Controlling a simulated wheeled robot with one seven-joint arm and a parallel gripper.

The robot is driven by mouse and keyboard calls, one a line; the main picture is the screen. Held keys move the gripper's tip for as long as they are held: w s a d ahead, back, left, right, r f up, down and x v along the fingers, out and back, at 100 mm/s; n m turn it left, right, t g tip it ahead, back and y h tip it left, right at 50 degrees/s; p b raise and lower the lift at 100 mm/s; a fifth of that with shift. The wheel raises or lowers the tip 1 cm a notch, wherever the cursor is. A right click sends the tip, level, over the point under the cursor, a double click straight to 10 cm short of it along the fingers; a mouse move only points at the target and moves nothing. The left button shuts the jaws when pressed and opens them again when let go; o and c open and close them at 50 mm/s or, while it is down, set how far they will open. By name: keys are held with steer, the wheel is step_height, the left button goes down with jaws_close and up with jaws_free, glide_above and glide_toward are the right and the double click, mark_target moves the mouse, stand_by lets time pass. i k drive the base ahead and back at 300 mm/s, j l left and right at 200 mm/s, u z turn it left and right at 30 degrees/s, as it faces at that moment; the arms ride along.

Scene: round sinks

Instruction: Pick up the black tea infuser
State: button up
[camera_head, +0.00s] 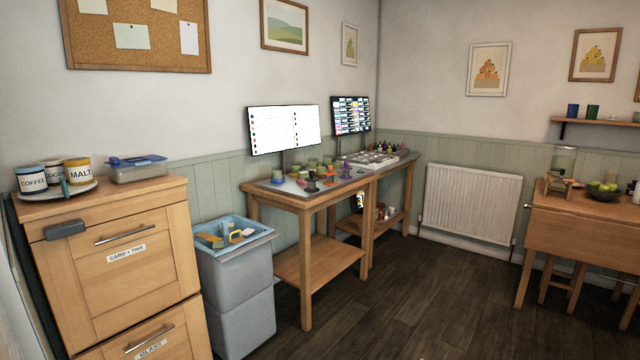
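I cannot pick out the black tea infuser with certainty. Several small coloured items stand on the wooden table (272,188) in the middle, among them a small dark item (311,184) near its front edge. It is too small for me to tell what it is. My gripper is not in view.
A wooden cabinet (120,255) at left bears labelled jars on a tray and a lidded box (137,168). A grey bin (236,285) stands between cabinet and table. A radiator (468,203) and drop-leaf table (585,235) are at right. The dark floor (420,305) is clear.

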mark_target(311, 181)
steer(key=i+z, duration=0.3)
steer(key=i, duration=2.55)
steer(key=i+u, duration=0.1)
steer(key=i, duration=0.4)
steer(key=i+l+u, duration=0.1)
steer(key=i, duration=0.4)
steer(key=i+l+u, duration=0.1)
steer(key=i, duration=0.4)
steer(key=l, duration=0.1)
